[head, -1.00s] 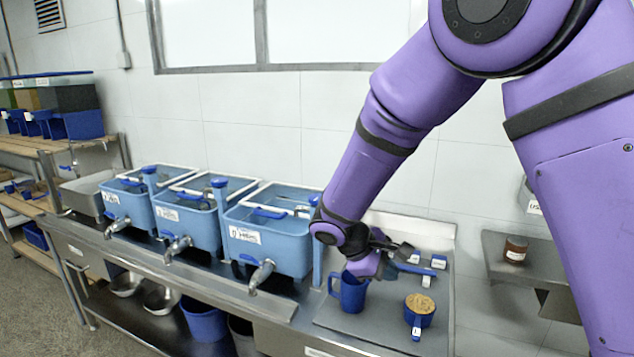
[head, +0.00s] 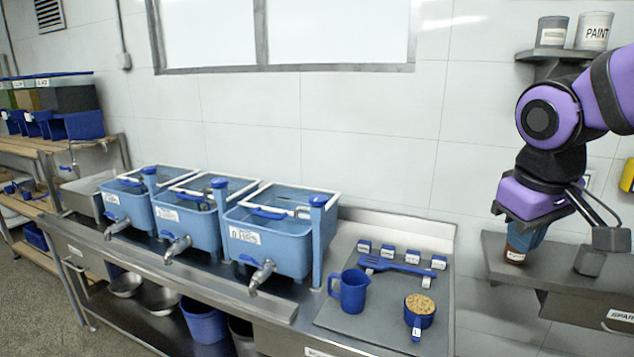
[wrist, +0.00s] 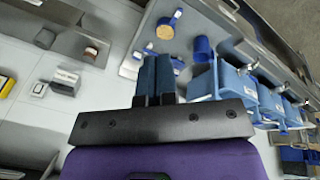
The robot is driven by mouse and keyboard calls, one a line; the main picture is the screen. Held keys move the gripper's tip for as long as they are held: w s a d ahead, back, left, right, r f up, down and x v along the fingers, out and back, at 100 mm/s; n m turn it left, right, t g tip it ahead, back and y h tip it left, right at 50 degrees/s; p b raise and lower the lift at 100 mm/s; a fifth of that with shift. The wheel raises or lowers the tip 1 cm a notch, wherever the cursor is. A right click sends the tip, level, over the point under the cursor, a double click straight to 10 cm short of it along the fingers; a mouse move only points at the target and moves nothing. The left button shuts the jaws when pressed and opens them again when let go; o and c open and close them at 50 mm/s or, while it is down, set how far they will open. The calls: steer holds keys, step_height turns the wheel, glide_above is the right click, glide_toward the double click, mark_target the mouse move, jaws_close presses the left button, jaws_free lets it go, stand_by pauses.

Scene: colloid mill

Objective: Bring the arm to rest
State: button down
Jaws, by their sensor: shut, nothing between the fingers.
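My gripper (head: 524,240) hangs at the right of the head view, in front of the wall and over the steel shelf. Its blue fingers are together with nothing between them. They also show side by side in the wrist view (wrist: 155,70). My purple arm is folded toward the right edge of the head view. A brown jar (head: 515,256) on the shelf is partly hidden behind the fingers; I cannot tell whether they touch.
The steel shelf (head: 570,272) lies below my gripper. A blue jug (head: 349,292) and a scoop of grainy stuff (head: 419,305) stand on the bench tray. Blue tanks (head: 268,240) line the bench. Paint cans (head: 594,30) stand on an upper shelf.

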steer(key=s+d+r+m+t+y, duration=0.1)
steer(key=s+r+m+t, duration=0.1)
steer(key=s, duration=0.7)
steer(key=shift+s+d+r+m+t, duration=0.2)
steer(key=shift+d+r+m+t, duration=0.15)
steer(key=shift+m, duration=0.25)
